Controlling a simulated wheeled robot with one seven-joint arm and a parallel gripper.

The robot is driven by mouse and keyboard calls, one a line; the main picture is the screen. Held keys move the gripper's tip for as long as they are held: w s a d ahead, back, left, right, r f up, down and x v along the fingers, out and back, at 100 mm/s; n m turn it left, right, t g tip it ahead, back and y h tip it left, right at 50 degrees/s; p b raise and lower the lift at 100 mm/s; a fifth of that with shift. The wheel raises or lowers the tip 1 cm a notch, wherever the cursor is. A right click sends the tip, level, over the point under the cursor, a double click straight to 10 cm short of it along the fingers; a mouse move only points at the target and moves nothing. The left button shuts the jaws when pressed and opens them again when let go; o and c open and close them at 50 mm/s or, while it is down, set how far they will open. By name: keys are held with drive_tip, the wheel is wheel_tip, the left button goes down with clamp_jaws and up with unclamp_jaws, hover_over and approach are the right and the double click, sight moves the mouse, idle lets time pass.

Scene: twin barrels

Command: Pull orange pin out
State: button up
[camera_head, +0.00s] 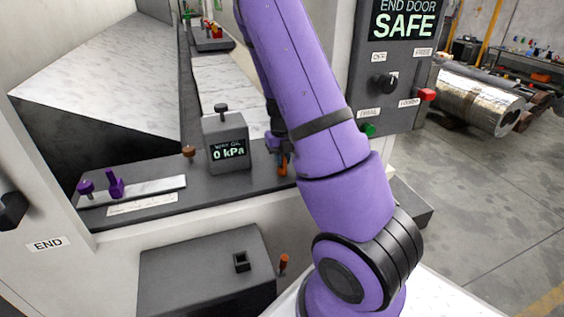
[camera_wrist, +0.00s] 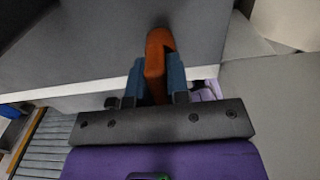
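My gripper (camera_head: 277,146) is at the right end of the dark ledge, right of the gauge box, partly hidden behind my purple arm. In the wrist view, an orange pin (camera_wrist: 157,50) stands between my two blue fingers (camera_wrist: 156,82), which press against both its sides. Its far end meets a grey surface; whether it is seated there cannot be told. Its orange part also shows just below the gripper in the head view (camera_head: 283,166). A second orange-topped pin (camera_head: 283,263) stands lower down, beside a dark grey block (camera_head: 207,262) with a square socket.
The gauge box (camera_head: 228,143) reading 0 kPa stands close left of my gripper. Purple knobs (camera_head: 115,184) sit on a pale strip at left. A control panel (camera_head: 394,60) reading END DOOR SAFE is at right. Open floor lies at far right.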

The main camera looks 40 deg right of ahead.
drive_tip(key=shift+r, duration=0.7)
clamp_jaws()
drive_tip(key=shift+r, duration=3.65)
